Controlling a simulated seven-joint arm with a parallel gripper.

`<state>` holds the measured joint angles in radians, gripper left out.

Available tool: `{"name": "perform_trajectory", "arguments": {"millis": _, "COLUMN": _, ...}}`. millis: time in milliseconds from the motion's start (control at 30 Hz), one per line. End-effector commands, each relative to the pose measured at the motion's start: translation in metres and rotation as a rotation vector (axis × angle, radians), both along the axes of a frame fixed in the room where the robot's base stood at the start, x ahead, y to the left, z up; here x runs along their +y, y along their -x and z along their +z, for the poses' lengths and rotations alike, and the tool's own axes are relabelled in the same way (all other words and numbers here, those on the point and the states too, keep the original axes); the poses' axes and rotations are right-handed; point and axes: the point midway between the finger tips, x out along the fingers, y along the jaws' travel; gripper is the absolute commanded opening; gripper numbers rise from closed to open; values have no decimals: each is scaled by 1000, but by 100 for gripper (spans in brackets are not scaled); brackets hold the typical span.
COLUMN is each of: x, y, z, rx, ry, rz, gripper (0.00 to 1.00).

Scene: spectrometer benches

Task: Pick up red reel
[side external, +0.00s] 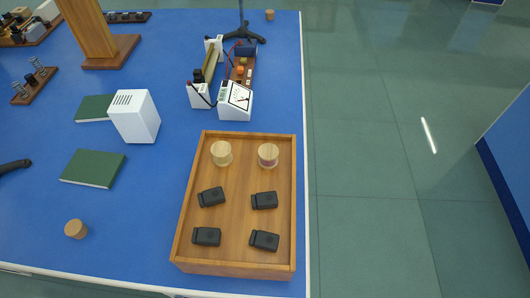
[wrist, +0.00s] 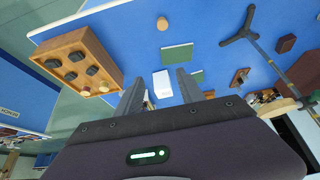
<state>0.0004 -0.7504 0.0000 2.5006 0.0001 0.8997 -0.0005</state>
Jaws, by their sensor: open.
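Two wooden reels stand upright in the wooden tray (side external: 180,225) at its far end. The right reel (side external: 268,155) shows a faint reddish band between pale flanges and looks like the red reel. The left reel (side external: 221,153) has a pale yellowish middle. In the wrist view the tray (wrist: 112,62) is at the upper left with both reels at its lower end, too small to tell their colours. My gripper (wrist: 161,74) is open and empty, well apart from the tray. The side view does not clearly show my gripper.
Several black blocks (side external: 264,200) lie in the tray nearer the front. Beyond it stand a meter (side external: 236,100) and wired apparatus. A white box (side external: 135,117), green books (side external: 93,168) and a cork (side external: 76,229) are on the blue bench. The bench's right edge runs close beside the tray.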

Motion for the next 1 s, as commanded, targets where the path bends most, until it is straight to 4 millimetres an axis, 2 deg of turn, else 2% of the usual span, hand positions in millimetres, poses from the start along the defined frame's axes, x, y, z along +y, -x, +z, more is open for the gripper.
{"name": "perform_trajectory", "arguments": {"millis": 433, "x": 0, "y": 0, "z": 0, "rx": 0, "ry": 0, "rz": 0, "gripper": 46}}
{"name": "perform_trajectory", "arguments": {"millis": 467, "x": 0, "y": 0, "z": 0, "rx": 0, "ry": 0, "rz": 0, "gripper": 50}}
{"name": "perform_trajectory", "arguments": {"millis": 733, "x": -1, "y": -4, "z": 0, "rx": -1, "ry": 3, "rz": 8, "gripper": 50}}
{"name": "perform_trajectory", "arguments": {"millis": 767, "x": -2, "y": -11, "z": 0, "rx": -3, "ry": 9, "rz": 20, "gripper": 50}}
{"name": "perform_trajectory", "arguments": {"millis": 867, "x": -17, "y": -55, "z": -5, "rx": -24, "ry": 63, "rz": 106, "gripper": 50}}
{"name": "perform_trajectory", "arguments": {"millis": 900, "x": -30, "y": -81, "z": -11, "rx": -38, "ry": 109, "rz": 154, "gripper": 50}}
{"name": "perform_trajectory", "arguments": {"millis": 967, "x": -55, "y": -120, "z": -24, "rx": -55, "ry": 206, "rz": 226, "gripper": 50}}
{"name": "perform_trajectory", "arguments": {"millis": 1000, "x": -76, "y": -143, "z": -36, "rx": -60, "ry": 285, "rz": 274, "gripper": 50}}
